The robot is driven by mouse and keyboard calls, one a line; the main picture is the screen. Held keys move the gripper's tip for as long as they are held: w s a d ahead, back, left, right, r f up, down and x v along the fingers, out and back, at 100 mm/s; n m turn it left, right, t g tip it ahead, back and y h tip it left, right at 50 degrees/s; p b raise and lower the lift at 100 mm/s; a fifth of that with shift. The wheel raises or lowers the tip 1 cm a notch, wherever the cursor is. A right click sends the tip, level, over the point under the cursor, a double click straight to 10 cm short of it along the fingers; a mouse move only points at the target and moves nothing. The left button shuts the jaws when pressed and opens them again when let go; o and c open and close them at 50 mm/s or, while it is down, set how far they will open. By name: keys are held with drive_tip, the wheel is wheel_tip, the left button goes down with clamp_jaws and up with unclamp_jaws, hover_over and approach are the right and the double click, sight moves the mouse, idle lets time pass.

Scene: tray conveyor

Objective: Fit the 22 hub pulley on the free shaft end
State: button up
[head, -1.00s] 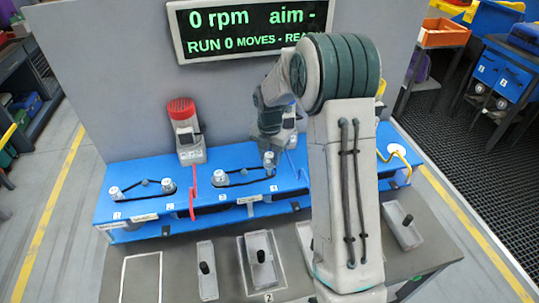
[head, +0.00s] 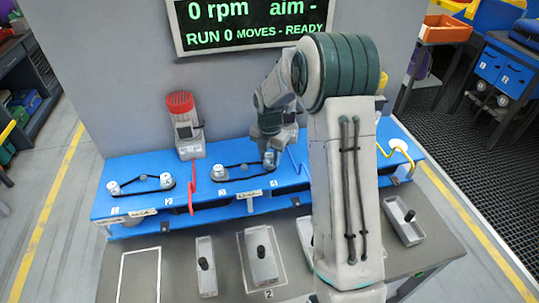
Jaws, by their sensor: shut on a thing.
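My gripper (head: 270,148) points down over the blue bench (head: 140,213), at the right end of the middle belt run. It is shut on a small pale pulley (head: 271,158), largely covered by the jaws. I cannot tell whether this pulley sits around a shaft end or just above it. A pale pulley (head: 218,173) stands at the left end of the same black belt (head: 243,170). No free shaft end can be made out; my arm hides part of the bench to the right.
Two more belted pulleys (head: 113,187) stand at the bench's left. A red lever (head: 190,190) and a red-capped motor (head: 184,125) are near. Grey trays with black pegs (head: 263,265) lie in front. An outlined area (head: 140,275) is empty. The display (head: 255,25) reads 0 rpm.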

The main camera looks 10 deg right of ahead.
sight(270, 155)
drive_tip(key=shift+f+b, duration=0.5)
drive_tip(key=shift+f, duration=0.3)
drive_tip(key=o, duration=1.1)
wheel_tip(270, 155, up, 14)
drive_tip(key=shift+f+b, duration=0.1)
drive_tip(key=shift+b, duration=0.7)
